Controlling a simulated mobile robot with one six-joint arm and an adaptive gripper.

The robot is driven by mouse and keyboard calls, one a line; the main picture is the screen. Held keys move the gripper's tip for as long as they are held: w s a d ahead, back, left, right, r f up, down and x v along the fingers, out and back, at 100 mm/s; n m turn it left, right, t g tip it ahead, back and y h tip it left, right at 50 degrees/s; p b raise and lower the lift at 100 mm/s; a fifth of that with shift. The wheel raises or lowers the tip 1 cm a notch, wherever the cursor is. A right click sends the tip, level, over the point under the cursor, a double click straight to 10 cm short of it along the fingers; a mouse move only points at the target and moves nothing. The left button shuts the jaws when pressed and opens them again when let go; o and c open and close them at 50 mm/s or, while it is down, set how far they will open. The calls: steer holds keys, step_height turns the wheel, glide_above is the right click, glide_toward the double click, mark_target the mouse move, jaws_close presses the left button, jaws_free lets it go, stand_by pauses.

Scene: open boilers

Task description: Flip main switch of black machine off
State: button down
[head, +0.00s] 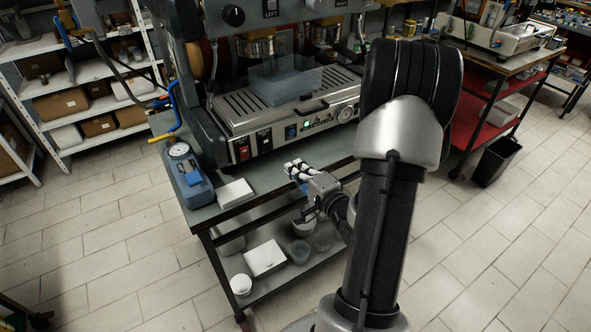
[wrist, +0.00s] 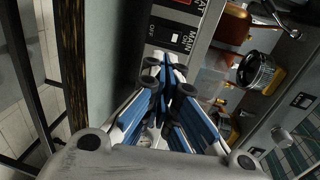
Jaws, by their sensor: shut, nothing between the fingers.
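The black machine (head: 190,60) stands on a cart, its steel front panel facing me. In the wrist view, the panel's MAIN switch (wrist: 175,38) is a small rocker with a white mark between ON and OFF labels; its position I cannot tell. In the head view it appears to be the dark rocker (head: 264,139) right of a red switch (head: 243,150). My gripper (head: 290,168) is shut and empty, in front of and below the panel. In the wrist view, the fingertips (wrist: 168,62) appear just beside the MAIN switch; contact is not clear.
Containers stand on the lower shelf (head: 285,290). A red-shelved table (head: 488,130) stands at right. Tiled floor is open at left and right.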

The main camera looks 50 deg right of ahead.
mark_target(266, 145)
steer(key=b+x, duration=0.2)
steer(key=x, duration=0.9)
steer(key=shift+f, duration=0.1)
steer(key=shift+w+f, duration=0.25)
steer(key=shift+w, duration=0.15)
